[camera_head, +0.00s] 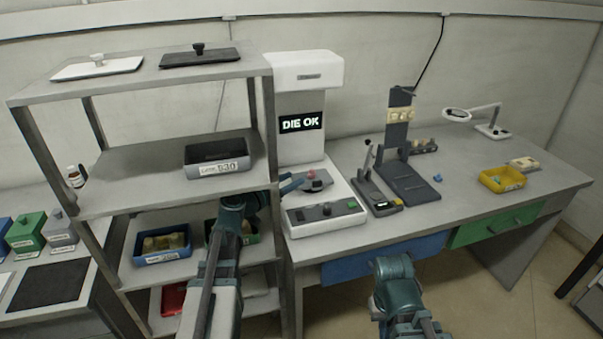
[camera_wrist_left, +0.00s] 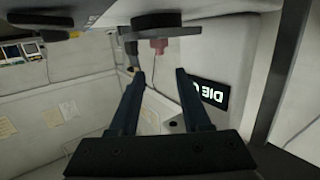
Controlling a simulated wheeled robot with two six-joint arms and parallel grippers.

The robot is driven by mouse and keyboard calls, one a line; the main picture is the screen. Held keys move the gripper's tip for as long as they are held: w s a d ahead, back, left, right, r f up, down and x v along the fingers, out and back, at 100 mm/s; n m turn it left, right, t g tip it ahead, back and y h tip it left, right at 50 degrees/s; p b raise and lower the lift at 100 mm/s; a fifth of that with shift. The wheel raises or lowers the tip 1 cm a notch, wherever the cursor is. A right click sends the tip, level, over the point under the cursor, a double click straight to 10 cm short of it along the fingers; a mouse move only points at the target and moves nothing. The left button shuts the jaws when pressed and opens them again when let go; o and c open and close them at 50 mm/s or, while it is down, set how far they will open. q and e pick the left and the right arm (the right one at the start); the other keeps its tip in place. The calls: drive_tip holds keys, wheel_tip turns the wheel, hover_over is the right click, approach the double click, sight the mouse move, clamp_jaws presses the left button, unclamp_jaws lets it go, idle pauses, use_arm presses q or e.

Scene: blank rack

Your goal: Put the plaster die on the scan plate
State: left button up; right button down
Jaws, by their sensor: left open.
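The pinkish plaster die (camera_head: 317,175) rests on the dark round scan plate (camera_head: 326,186) of the white scanner, whose screen reads DIE OK. My left gripper (camera_head: 296,184) is just left of the die, at the plate's edge. In the left wrist view, which is upside down, the open fingers of my left gripper (camera_wrist_left: 160,78) are empty. The die (camera_wrist_left: 158,46) shows beyond the fingertips, apart from them, against the plate (camera_wrist_left: 178,25). My right gripper (camera_head: 412,327) is low in front of the bench, partly cut off by the frame, so its jaws are unclear.
The grey rack (camera_head: 120,196) stands close around my left arm, with a black bin (camera_head: 217,160) and a blue bin (camera_head: 162,245). On the bench are a dark press stand (camera_head: 398,140), a yellow tray (camera_head: 502,180) and a magnifier lamp (camera_head: 457,115). The bench's front middle is mostly clear.

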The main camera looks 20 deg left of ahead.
use_arm(q)
drive_tip(key=shift+v, duration=2)
